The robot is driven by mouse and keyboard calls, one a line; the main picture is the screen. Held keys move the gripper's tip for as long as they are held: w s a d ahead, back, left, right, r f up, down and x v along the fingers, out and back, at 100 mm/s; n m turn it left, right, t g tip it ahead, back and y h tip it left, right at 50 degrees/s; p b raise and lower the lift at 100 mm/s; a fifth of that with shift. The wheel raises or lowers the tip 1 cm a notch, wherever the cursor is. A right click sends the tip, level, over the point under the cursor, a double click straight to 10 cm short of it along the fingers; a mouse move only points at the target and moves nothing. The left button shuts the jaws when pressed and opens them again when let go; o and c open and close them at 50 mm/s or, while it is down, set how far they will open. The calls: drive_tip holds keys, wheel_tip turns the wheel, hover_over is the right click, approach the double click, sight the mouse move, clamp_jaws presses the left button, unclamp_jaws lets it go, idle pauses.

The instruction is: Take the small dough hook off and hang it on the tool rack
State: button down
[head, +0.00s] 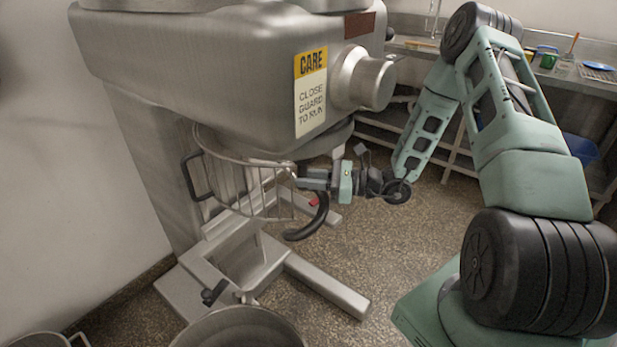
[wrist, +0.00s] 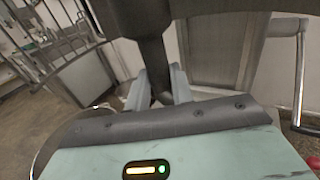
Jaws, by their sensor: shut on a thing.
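The dough hook (head: 319,220) is a dark, curved piece under the mixer head (head: 210,60). In the head view its lower curve shows below my gripper (head: 308,182). My gripper reaches in from the right, level with the open wire guard, and is shut on the hook. In the wrist view the hook's thick dark shank (wrist: 152,55) stands between the two pale fingers of my gripper (wrist: 158,88). The hook's top is hidden, so I cannot tell whether it is still joined to the mixer. I cannot make out the tool rack in either view.
The wire guard (head: 262,196) hangs close on the left of my gripper. A steel bowl (head: 240,330) stands low in front, near the mixer's base legs (head: 325,285). A steel counter (head: 590,80) with small items runs along the back right. Speckled floor is open between.

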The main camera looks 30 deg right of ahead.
drive_tip(key=shift+f+b, duration=1.35)
drive_tip(key=shift+f, duration=0.9)
drive_tip(key=shift+d, duration=0.15)
drive_tip(key=shift+p+v, duration=0.4)
drive_tip(key=shift+v, duration=2.35)
drive_tip(key=shift+s, duration=0.1)
drive_tip(key=shift+r, duration=0.15)
wheel_tip(320, 180, up, 5)
drive_tip(key=p, duration=0.4)
drive_tip(key=shift+p, duration=0.3)
